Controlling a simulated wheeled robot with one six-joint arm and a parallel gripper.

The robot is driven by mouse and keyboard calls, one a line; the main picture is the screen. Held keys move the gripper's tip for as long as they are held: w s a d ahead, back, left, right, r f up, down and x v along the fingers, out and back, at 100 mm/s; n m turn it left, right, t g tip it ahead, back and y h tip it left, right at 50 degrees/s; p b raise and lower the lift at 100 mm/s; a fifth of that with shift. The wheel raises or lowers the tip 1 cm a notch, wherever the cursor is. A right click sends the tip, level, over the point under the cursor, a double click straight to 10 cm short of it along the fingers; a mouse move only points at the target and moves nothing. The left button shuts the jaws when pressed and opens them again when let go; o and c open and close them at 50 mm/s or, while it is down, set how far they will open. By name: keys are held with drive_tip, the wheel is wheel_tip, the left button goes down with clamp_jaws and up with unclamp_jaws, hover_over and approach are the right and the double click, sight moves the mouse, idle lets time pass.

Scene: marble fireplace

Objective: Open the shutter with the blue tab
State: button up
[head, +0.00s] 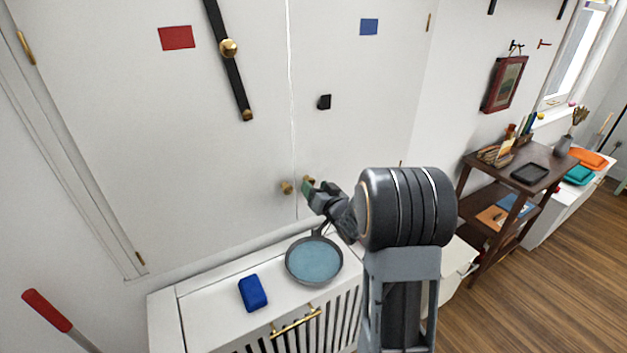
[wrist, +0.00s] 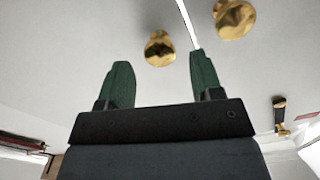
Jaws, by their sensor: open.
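The right shutter (head: 375,130) bears the blue tab (head: 369,27); the left shutter (head: 120,110) bears a red tab (head: 176,38). Both look closed, meeting at a thin seam. A black bar (head: 237,85) on a brass pivot stands steeply tilted on the left shutter, clear of the seam and of the black catch (head: 324,102) on the right shutter. The left brass knob (head: 287,187) is clear; the right knob (head: 309,180) is partly hidden by my gripper (head: 311,192). In the wrist view my open green fingers (wrist: 160,60) have one knob (wrist: 159,48) ahead between them, seemingly the right shutter's. Contact is unclear.
A white cabinet (head: 205,312) below the shutters holds a pan (head: 314,260) and a blue object (head: 253,293). A red-handled rod (head: 47,310) stands at lower left. A brown shelf (head: 515,163) stands to the right, with wooden floor (head: 500,310) in front.

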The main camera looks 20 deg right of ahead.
drive_tip(key=shift+w+a, duration=0.15)
drive_tip(key=shift+w, duration=0.85)
drive_tip(key=shift+w+a, duration=0.1)
drive_tip(key=shift+w, duration=0.85)
drive_tip(key=shift+c, duration=0.2)
